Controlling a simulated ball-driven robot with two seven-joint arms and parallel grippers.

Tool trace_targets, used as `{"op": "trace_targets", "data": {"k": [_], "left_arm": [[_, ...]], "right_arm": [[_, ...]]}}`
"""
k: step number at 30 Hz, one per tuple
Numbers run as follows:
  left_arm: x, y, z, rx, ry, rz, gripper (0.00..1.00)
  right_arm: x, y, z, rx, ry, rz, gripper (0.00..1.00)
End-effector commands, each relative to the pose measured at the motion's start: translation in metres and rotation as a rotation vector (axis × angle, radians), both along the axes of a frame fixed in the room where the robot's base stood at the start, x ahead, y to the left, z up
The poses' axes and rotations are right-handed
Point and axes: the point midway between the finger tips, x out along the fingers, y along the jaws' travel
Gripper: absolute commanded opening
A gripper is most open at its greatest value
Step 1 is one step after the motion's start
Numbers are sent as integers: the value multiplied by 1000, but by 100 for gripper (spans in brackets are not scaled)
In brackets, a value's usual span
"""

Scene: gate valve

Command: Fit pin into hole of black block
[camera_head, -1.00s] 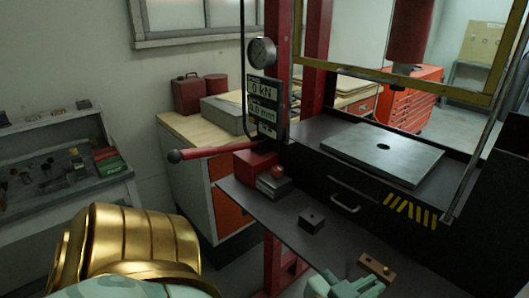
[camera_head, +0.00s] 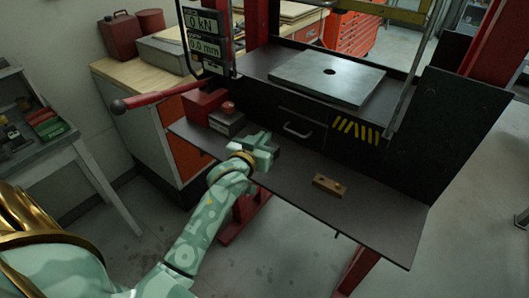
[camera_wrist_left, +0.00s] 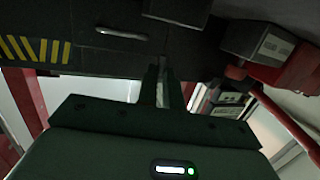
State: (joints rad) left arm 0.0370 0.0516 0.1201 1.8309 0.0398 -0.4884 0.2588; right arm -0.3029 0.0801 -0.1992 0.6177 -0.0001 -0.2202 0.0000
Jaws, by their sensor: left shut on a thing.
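My left gripper (camera_head: 268,146) reaches over the dark shelf and is shut. In the left wrist view, a thin pale strip, likely the pin (camera_wrist_left: 160,88), shows between its fingers (camera_wrist_left: 162,92). The pin cannot be made out in the head view. The black block is hidden behind or under my left gripper in the head view; a dark block with a paler face (camera_wrist_left: 178,10), likely it, is at the top edge of the left wrist view. I cannot tell whether pin and block touch. My right gripper is not in view.
A small wooden block (camera_head: 330,186) with holes lies on the shelf (camera_head: 380,215) to the right. A red-and-grey button box (camera_head: 227,119) stands left of my gripper. A drawer handle (camera_head: 297,131) and a steel plate (camera_head: 325,76) are behind. A red lever (camera_head: 160,98) sticks out left.

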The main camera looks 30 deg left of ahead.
Motion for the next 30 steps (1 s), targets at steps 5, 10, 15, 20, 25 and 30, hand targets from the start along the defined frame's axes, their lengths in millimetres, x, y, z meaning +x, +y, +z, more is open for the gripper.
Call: {"op": "trace_targets", "data": {"k": [5,10,15,20,25,30], "left_arm": [[10,2,-12,1,-2,-1,0],[14,2,-37,1,3,-1,0],[14,2,-48,1,0,-2,0],[14,2,-47,1,0,-2,0],[13,2,-53,1,3,-1,0],[13,2,-60,1,8,-1,0]], "right_arm": [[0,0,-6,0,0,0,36],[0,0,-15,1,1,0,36],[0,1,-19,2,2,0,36],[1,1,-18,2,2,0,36],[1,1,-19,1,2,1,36],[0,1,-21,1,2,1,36]]}}
